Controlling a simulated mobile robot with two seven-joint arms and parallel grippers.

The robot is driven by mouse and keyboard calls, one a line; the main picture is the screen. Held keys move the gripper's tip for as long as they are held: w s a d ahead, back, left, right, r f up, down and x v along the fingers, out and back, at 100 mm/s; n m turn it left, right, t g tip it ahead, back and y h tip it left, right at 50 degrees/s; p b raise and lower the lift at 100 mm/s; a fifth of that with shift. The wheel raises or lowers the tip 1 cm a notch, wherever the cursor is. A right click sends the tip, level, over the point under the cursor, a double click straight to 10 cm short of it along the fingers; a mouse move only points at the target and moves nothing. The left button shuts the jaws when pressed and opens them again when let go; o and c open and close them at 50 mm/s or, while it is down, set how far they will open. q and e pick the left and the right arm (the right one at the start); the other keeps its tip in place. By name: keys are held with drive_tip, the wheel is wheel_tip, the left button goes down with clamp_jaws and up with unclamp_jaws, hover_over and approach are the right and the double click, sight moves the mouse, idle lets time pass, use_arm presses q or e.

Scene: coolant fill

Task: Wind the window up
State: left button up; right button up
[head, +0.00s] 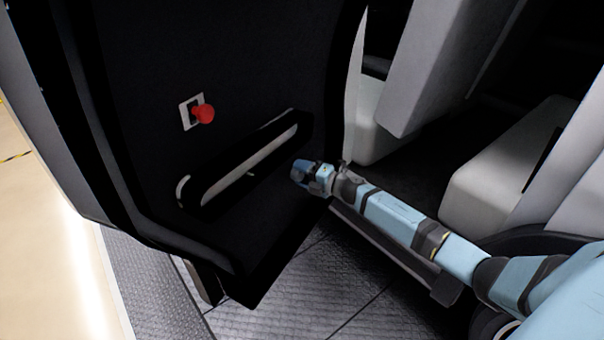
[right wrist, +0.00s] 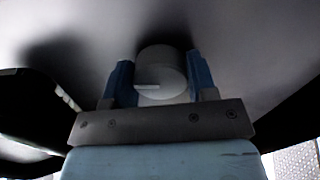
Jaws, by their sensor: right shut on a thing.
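My right gripper (head: 302,173) reaches in from the right to the inner face of the black open door (head: 150,60), just right of its long armrest. In the right wrist view its two blue fingers (right wrist: 160,80) are closed on both sides of a round grey knob (right wrist: 163,66), which looks like the window winder's knob. In the head view the gripper hides this knob, and no crank arm can be made out. The window glass is not in view. My left gripper is not in view.
A red knob (head: 204,114) on a light plate sticks out of the door, upper left of the armrest (head: 243,165). Grey seats (head: 500,165) stand at the right. A metal tread floor (head: 275,290) lies below the door.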

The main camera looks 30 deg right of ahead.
drive_tip(key=o, duration=0.9)
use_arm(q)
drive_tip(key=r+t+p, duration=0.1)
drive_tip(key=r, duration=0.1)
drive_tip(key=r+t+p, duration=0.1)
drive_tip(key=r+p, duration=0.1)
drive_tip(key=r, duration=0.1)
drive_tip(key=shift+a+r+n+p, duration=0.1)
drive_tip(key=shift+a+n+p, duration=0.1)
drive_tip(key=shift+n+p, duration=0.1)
use_arm(e)
drive_tip(key=v, duration=1.4)
drive_tip(key=shift+a, duration=0.1)
